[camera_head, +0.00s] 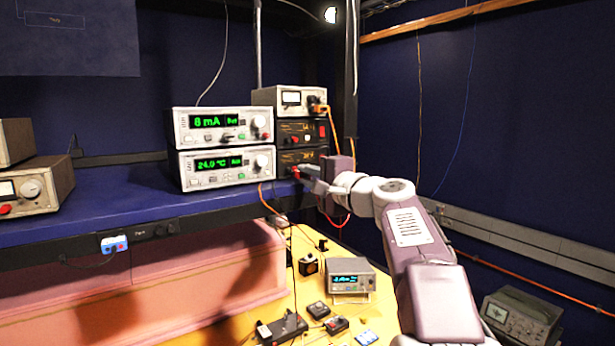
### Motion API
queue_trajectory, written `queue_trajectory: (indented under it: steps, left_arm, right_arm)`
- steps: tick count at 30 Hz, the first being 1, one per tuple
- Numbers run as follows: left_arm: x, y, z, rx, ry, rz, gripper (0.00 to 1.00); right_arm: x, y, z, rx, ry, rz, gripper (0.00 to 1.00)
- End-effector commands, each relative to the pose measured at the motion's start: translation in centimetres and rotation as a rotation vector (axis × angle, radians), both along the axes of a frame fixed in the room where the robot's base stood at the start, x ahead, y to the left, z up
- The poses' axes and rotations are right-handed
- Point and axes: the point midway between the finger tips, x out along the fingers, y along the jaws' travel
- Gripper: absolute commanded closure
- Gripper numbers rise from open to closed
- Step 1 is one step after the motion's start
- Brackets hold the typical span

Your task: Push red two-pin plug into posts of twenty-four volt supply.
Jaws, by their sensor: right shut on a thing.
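My right gripper (305,173) reaches in from the right at the front of the instrument stack on the blue bench. It is shut on the red plug (296,172), which shows only as a small red patch at the fingertips. A red lead (334,222) hangs in a loop below the gripper. The plug is at the lower black unit (288,157), close to its front. I cannot tell whether its pins touch the posts. An upper black unit (290,131) sits above it. No label shows which is the twenty-four volt supply. My left gripper is not in view.
Two pale meters, reading 8 mA (222,127) and 24.0 °C (226,168), stand left of the stack. A grey unit (275,97) with an orange lead tops the stack. A dark post (346,70) rises just right of it. The bench's left middle (120,195) is clear.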

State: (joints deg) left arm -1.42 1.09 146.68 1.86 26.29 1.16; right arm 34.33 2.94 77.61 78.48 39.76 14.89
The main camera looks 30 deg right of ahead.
Motion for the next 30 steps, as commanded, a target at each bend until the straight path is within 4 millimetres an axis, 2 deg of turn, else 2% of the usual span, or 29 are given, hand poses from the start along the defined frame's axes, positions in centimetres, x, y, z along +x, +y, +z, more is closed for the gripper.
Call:
queue_trajectory:
  steps: [17,30]
  left_arm:
    - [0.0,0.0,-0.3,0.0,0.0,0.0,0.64]
    - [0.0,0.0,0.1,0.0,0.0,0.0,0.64]
  right_arm:
    - [0.0,0.0,0.0,0.0,0.001,0.0,1.0]
    - [1.1,0.1,0.0,-0.001,0.0,0.001,1.0]
